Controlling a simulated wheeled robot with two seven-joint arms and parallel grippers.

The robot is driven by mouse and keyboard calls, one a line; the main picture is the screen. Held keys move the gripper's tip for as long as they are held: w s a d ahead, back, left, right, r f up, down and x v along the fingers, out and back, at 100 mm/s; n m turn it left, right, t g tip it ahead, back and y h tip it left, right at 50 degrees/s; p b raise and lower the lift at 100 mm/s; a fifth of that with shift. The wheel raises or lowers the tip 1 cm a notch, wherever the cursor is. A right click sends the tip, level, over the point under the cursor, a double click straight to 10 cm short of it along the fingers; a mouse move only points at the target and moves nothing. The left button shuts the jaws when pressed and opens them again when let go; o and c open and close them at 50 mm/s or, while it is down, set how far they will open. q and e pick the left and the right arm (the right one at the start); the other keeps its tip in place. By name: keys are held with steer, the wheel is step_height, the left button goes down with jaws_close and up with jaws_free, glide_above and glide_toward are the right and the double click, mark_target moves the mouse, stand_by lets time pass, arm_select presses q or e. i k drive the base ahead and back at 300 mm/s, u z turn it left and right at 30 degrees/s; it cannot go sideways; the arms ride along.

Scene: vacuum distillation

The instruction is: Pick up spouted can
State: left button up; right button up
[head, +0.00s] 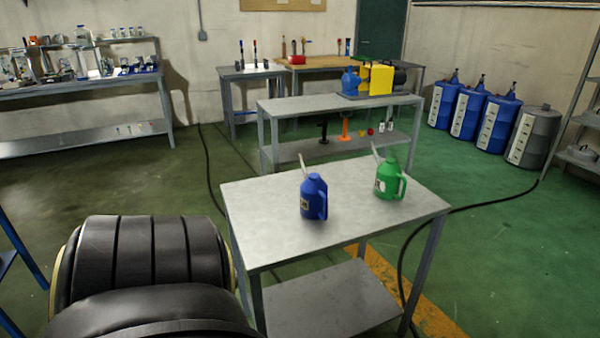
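Two spouted cans stand upright on the near grey metal table (262,200). The blue spouted can (313,198) stands left of the table's middle, with a thin pale spout leaning up to the left and a handle on its right. The green spouted can (389,181) stands to the right and a little farther back, also with a pale spout up to the left and a handle on the right. Both carry a light label. Neither of my grippers shows in the head view.
A second table (290,104) behind holds a blue container (350,82) and a yellow container (381,79). Several blue drums and a grey drum (533,136) stand at the back right. A black cable (455,211) crosses the floor. A black ribbed object (150,255) fills the lower left.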

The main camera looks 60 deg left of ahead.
mark_target(388, 176)
steer(key=u, duration=2)
